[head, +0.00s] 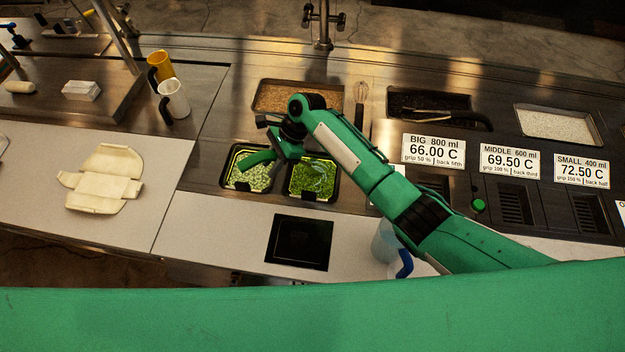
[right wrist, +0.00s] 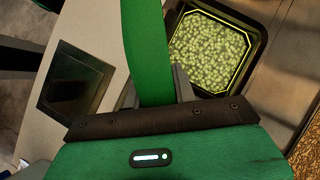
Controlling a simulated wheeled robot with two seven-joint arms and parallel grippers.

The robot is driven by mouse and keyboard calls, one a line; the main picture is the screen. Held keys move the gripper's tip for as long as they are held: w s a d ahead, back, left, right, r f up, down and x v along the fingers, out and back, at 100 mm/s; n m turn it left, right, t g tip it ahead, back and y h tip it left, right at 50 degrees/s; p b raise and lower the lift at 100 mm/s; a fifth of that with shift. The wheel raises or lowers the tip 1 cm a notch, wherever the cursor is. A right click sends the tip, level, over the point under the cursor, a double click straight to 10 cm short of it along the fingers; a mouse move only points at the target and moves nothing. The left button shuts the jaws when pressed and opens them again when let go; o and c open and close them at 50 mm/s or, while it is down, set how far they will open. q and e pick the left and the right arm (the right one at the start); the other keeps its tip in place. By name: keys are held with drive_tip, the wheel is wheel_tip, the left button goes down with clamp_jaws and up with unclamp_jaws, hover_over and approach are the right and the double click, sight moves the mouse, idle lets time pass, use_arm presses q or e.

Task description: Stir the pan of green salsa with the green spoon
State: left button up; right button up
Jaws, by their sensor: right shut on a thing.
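My right gripper (head: 279,147) is shut on the green spoon (head: 258,159), just behind two black-rimmed pans. In the right wrist view the spoon (right wrist: 148,50) runs up from between the fingers and out of the picture; its tip is not seen there. In the head view the spoon reaches left over the pan of pale green round pieces (head: 235,183); whether it touches them I cannot tell. That pan's rim also shows in the right wrist view (right wrist: 262,45). The pan of brighter green, salsa-like food (head: 314,180) stands right beside it. My left gripper is not in view.
A black square plate (head: 300,243) lies on the counter in front of the pans. A clear jug with a blue handle (head: 403,265) stands partly behind my right arm. A whisk (head: 360,100) lies behind. Yellow and white mugs (head: 173,99) stand left, near an unfolded carton (head: 103,180).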

drive_tip(key=shift+w+a, duration=0.1)
drive_tip(key=shift+w, duration=0.1)
idle(0.3)
drive_tip(key=shift+s+d+p, duration=0.4)
drive_tip(key=shift+s+p, duration=0.1)
drive_tip(key=shift+s, duration=0.4)
drive_tip(key=shift+s+d+p, duration=0.4)
drive_tip(key=shift+s+p, duration=0.1)
drive_tip(key=shift+s, duration=0.45)
drive_tip(key=shift+s+d+p, duration=0.4)
drive_tip(key=shift+s+p, duration=0.1)
drive_tip(key=shift+s, duration=0.4)
